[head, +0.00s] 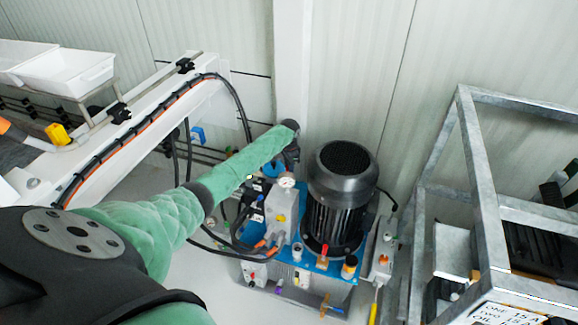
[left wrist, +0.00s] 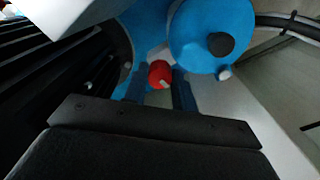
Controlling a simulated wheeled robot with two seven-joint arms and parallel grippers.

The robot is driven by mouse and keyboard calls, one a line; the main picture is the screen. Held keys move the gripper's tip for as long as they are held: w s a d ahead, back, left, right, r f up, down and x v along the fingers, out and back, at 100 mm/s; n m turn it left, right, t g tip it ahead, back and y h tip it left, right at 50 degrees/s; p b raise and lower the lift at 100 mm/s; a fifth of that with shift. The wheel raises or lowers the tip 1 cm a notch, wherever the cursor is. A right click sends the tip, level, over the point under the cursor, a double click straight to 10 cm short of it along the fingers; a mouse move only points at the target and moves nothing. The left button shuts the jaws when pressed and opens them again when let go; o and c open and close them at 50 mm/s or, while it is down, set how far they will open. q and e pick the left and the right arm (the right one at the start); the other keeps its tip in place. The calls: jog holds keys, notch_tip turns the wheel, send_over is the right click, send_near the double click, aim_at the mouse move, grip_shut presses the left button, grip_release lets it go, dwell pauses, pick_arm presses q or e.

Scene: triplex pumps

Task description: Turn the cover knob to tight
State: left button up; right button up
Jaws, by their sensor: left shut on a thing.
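In the left wrist view a small round red knob (left wrist: 159,73) with a pale mark on it sits between the two fingers of my left gripper (left wrist: 160,84). The gripper is shut on this knob. A round blue cover (left wrist: 200,22) with a black knob (left wrist: 220,44) is just to the right, apart from the fingers. In the head view my left arm reaches across to the back of the pump unit, and the dark gripper (head: 291,155) points down beside the motor. The red knob is hidden there. My right gripper is not in view.
A black motor (head: 343,172) stands on the blue pump unit, right of my gripper. A grey metal frame (head: 480,180) stands at the right, and a white beam with cables (head: 150,118) at the left. The wall is close behind.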

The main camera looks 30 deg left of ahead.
pick_arm(q)
jog(key=shift+m, duration=1)
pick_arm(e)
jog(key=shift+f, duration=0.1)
pick_arm(q)
jog(key=o, duration=1)
jog(key=shift+r, duration=0.15)
jog(key=shift+r, duration=0.4)
jog(key=shift+r+b, duration=0.75)
jog(key=shift+r, duration=2.6)
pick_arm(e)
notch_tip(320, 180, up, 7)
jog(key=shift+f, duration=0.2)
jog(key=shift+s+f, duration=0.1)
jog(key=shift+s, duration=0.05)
